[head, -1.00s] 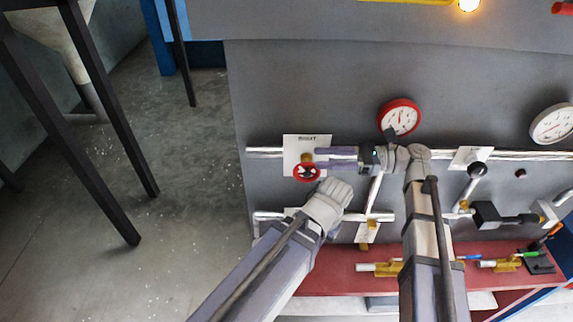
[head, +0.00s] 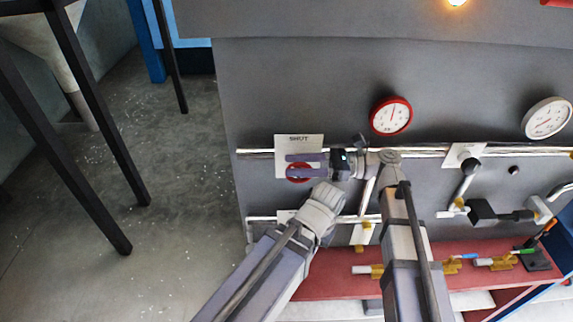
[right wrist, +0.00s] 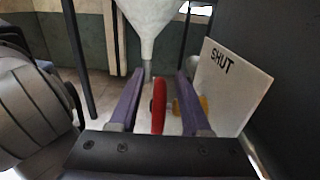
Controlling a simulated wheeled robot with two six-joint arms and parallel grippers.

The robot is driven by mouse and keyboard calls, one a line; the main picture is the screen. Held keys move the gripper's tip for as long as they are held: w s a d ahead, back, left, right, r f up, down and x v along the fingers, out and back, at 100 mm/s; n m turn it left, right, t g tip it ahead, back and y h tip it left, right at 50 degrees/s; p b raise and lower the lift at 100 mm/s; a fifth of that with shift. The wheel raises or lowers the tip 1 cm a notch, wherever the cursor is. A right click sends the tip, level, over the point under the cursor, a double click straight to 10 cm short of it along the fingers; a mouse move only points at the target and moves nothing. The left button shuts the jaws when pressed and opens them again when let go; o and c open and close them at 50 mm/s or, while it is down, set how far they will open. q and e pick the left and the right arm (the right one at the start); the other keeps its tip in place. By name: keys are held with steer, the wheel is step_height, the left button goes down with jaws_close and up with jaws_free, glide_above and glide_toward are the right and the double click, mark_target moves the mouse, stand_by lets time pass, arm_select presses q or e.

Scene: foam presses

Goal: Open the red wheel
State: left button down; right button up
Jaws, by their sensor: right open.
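The red wheel (head: 300,178) sits on the pipe at the left edge of the grey panel, in front of a white plate (head: 312,141) marked SHUT. My right gripper (head: 290,163) reaches in from the right, its fingers apart, and partly covers the wheel in the head view. In the right wrist view the red wheel (right wrist: 158,106) stands edge-on between the two open fingers (right wrist: 160,82), with visible gaps on both sides. A brass stem shows beside it. My left arm's links show at lower centre in the head view, but its fingers are not visible.
A red-rimmed gauge (head: 391,115) and a white gauge (head: 547,118) are on the panel above the pipes. A black-handled lever (head: 467,170) is to the right. A red shelf (head: 330,270) with brass valves juts out below. Open floor and dark posts lie left.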

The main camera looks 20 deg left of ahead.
steer(key=shift+x, duration=1.3)
jaws_close()
